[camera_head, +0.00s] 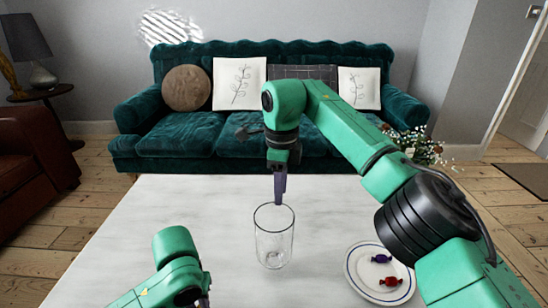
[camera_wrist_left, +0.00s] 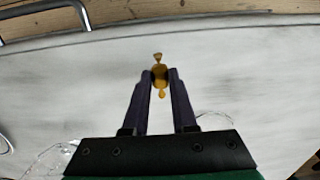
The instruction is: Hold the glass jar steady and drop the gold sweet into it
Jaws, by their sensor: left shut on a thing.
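The clear glass jar (camera_head: 274,245) stands upright on the pale table and looks empty. My right gripper (camera_head: 279,198) points down, its fingertips overlapping the jar's far rim in the head view. I cannot tell whether they touch it, and the fingers show edge-on, so their gap is hidden. The gold sweet (camera_wrist_left: 160,78) is between the fingertips of my left gripper (camera_wrist_left: 161,76), which is shut on it over the table. In the head view only part of my left arm shows, at the bottom left; its gripper and the gold sweet are not visible there.
A white plate with a blue rim (camera_head: 357,284) holds a purple sweet (camera_head: 381,258) and a red sweet (camera_head: 390,281), right of the jar. The table (camera_head: 165,205) is clear left of the jar. A green sofa (camera_head: 185,134) stands beyond it.

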